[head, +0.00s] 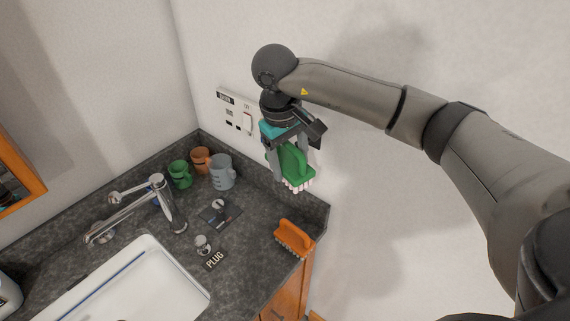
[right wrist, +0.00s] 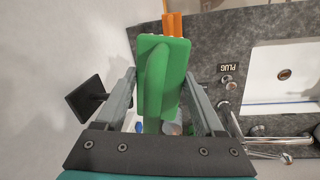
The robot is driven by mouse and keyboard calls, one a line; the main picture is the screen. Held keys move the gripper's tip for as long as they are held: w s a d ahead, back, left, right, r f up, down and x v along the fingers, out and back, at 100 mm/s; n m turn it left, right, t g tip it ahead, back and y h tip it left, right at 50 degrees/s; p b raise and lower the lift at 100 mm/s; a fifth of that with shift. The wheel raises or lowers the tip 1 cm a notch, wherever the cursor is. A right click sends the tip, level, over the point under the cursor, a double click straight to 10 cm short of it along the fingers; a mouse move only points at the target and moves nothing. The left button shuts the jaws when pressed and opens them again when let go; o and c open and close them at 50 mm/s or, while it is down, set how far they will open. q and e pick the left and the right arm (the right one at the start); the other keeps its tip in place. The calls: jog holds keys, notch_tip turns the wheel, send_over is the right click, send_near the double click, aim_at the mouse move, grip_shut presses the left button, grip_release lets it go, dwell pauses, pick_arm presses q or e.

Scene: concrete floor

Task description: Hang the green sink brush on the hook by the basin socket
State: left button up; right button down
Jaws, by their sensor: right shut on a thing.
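The green sink brush (head: 295,163) is held in my right gripper (head: 288,158), bristles down, in the air above the back right of the counter. In the right wrist view the brush (right wrist: 163,72) lies between the two fingers, its grip ridge running lengthwise. The basin socket (head: 236,109) is a white panel with a dark label on the wall, just left of my right gripper, which covers part of that wall. I cannot make out a hook in either view. My left gripper is not in view.
An orange brush (head: 293,238) lies at the counter's right edge. Green, orange and grey mugs (head: 222,172) stand in the back corner. A faucet (head: 158,195), white basin (head: 130,287), dark plate (head: 221,214) and plug (head: 203,244) are to the left. The right wall is bare.

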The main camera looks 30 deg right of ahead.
jog(key=d, duration=0.1)
jog(key=w+d+b, duration=0.1)
jog(key=d, duration=0.1)
jog(key=w+d+f, duration=0.1)
jog(key=shift+d+b, duration=0.25)
jog(key=shift+b, duration=0.15)
jog(key=shift+d, duration=0.1)
dwell(0.7)
grip_release()
jog(key=shift+r, duration=0.1)
dwell(0.3)
